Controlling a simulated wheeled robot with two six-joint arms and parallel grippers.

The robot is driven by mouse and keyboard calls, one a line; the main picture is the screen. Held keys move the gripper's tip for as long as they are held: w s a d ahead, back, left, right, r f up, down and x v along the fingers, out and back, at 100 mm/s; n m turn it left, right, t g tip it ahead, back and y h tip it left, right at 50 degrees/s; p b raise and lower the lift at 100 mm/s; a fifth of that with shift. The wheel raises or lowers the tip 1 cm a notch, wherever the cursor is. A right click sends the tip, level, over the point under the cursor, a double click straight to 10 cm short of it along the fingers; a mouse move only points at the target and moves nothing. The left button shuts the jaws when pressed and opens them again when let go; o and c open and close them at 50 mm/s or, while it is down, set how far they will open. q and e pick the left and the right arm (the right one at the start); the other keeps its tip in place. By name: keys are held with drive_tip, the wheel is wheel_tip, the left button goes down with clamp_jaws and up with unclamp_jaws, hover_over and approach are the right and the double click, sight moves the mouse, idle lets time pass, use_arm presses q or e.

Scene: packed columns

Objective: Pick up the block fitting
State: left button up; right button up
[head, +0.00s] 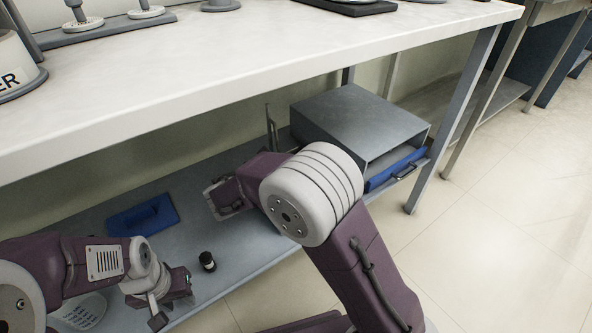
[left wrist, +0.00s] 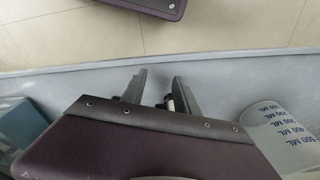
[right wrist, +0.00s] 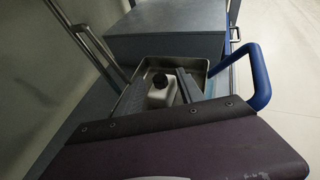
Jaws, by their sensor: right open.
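In the right wrist view a pale block-shaped piece with a black round top (right wrist: 159,92) sits in a metal tray (right wrist: 203,66). It may be the block fitting; I cannot tell for sure. My right gripper (right wrist: 160,82) is open, with its fingers on either side of the piece in the picture; contact cannot be told. In the head view my right arm hides the piece and tray. My left gripper (head: 160,305) is over the shelf's front, fingers apart in the left wrist view (left wrist: 160,78). A small black-capped jar (head: 207,261) stands beside it on the shelf.
The lower shelf (head: 230,240) lies under a white worktop (head: 200,85). A grey open-fronted box (head: 360,115) holds a blue item with a handle (head: 397,170). A blue flat object (head: 143,215) and a printed white container (head: 80,312) are at left. A blue handle (right wrist: 260,75) rises beside my right gripper.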

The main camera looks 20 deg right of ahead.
use_arm(q)
drive_tip(key=shift+s+r, duration=0.1)
drive_tip(key=shift+r, duration=0.05)
use_arm(e)
drive_tip(key=shift+s+a+r, duration=0.1)
drive_tip(key=shift+s+r, duration=0.05)
drive_tip(key=shift+r, duration=0.05)
clamp_jaws()
